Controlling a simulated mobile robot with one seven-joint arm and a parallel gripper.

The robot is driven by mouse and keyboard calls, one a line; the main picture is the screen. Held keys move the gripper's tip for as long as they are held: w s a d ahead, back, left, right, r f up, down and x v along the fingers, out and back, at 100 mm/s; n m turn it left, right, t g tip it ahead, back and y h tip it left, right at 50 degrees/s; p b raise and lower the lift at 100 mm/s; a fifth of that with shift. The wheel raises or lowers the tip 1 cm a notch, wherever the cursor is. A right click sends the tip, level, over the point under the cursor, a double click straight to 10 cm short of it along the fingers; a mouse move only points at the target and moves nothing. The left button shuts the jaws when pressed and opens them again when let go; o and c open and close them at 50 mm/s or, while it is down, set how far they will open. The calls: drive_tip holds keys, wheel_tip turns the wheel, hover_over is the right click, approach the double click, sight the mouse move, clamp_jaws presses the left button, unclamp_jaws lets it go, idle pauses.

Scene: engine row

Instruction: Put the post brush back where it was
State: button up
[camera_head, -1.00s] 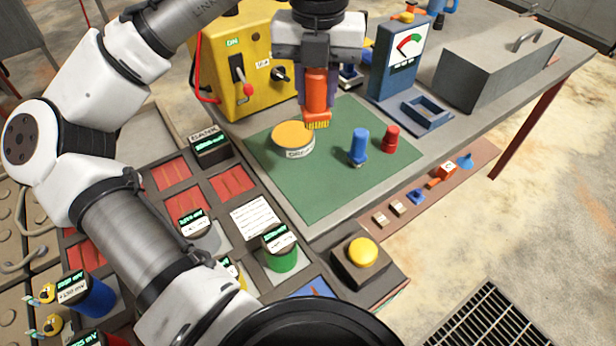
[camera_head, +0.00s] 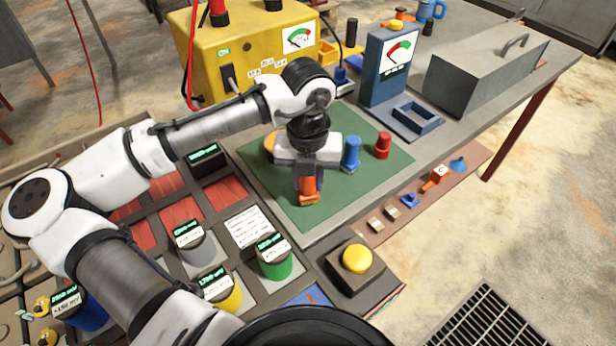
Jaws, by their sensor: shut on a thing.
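The post brush (camera_head: 308,186) is orange with a yellow bristle end, pointing down. My gripper (camera_head: 308,176) is shut on its upper part. The brush is low over the front part of the green mat (camera_head: 340,204); I cannot tell whether its bristles touch the mat. A round tin with an orange top (camera_head: 270,142) is mostly hidden behind my gripper. A blue post-shaped piece (camera_head: 351,153) and a red one (camera_head: 383,146) stand upright on the mat, to the right of my gripper.
A yellow machine (camera_head: 245,55) and a blue meter (camera_head: 388,65) stand behind the mat. A grey lidded box (camera_head: 485,75) is at the right. Green (camera_head: 273,258) and grey (camera_head: 195,245) cylinders stand in front left. A yellow button (camera_head: 357,258) is in front.

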drive_tip(key=shift+f, duration=0.2)
drive_tip(key=shift+f, duration=0.2)
drive_tip(key=o, duration=1)
drive_tip(key=shift+c, duration=0.2)
drive_tip(key=shift+r, duration=0.1)
wheel_tip(320, 180, up, 12)
drive_tip(key=shift+r+b, duration=0.15)
drive_tip(key=shift+b, duration=0.35)
